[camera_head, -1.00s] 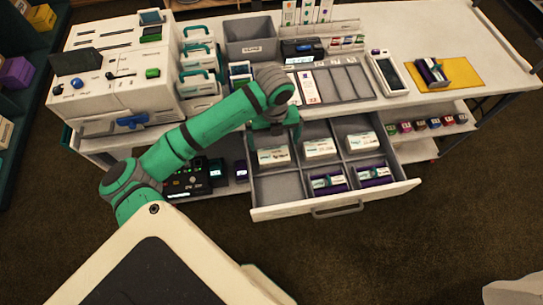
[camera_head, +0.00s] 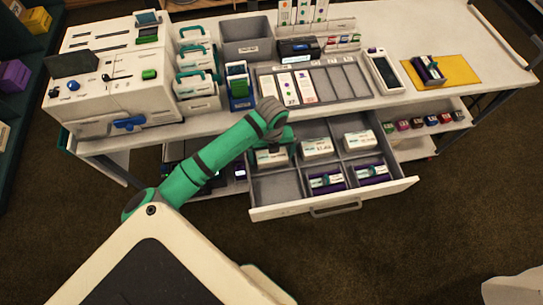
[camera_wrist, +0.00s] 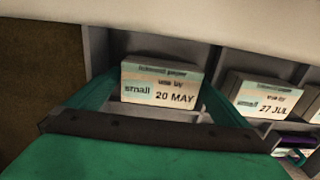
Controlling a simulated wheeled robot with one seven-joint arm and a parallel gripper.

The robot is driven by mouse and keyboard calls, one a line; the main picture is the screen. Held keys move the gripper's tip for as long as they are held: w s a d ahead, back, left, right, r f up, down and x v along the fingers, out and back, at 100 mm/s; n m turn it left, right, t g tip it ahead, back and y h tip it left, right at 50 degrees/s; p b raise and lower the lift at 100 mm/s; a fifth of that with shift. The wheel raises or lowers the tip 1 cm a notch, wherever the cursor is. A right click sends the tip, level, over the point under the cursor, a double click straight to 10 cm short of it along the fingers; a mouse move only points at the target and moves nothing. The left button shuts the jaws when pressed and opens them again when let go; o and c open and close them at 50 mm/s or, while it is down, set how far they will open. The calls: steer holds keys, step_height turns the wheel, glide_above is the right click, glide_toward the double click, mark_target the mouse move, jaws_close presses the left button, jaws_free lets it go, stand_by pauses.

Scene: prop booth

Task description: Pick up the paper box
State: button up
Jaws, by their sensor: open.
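Three white paper boxes stand in the back row of the open drawer: the left paper box (camera_head: 268,158), the middle one (camera_head: 317,148) and the right one (camera_head: 359,142). In the wrist view the left paper box (camera_wrist: 160,84) reads "small 20 MAY" and the middle box (camera_wrist: 262,95) reads "small 27 JUL". My gripper (camera_head: 273,143) is low over the left back compartment and partly hides that box. In the wrist view my gripper (camera_wrist: 158,98) is open, with green fingers on either side of the 20 MAY box. Contact with it cannot be told.
The drawer (camera_head: 335,203) has grey dividers around the boxes. Purple-and-white packs (camera_head: 326,182) lie in two front compartments; the front left one is empty. The counter edge (camera_head: 215,124) runs just behind the drawer and above its back row.

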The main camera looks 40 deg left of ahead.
steer(key=c, duration=0.6)
steer(key=shift+o, duration=0.2)
steer(key=shift+r, duration=0.45)
step_height(320, 180, up, 2)
steer(key=shift+a+r, duration=0.1)
steer(key=s+r, duration=0.1)
steer(key=r, duration=0.1)
steer(key=s+a+r, duration=0.1)
steer(key=s, duration=0.1)
steer(key=s+r, duration=0.1)
steer(key=r, duration=0.1)
steer(key=shift+s+a+r, duration=0.15)
steer(key=shift+a+r, duration=0.15)
steer(key=s+a+r, duration=0.3)
steer(key=s+r, duration=0.1)
steer(key=s, duration=0.4)
steer(key=shift+s+r, duration=0.2)
steer(key=shift+s, duration=0.2)
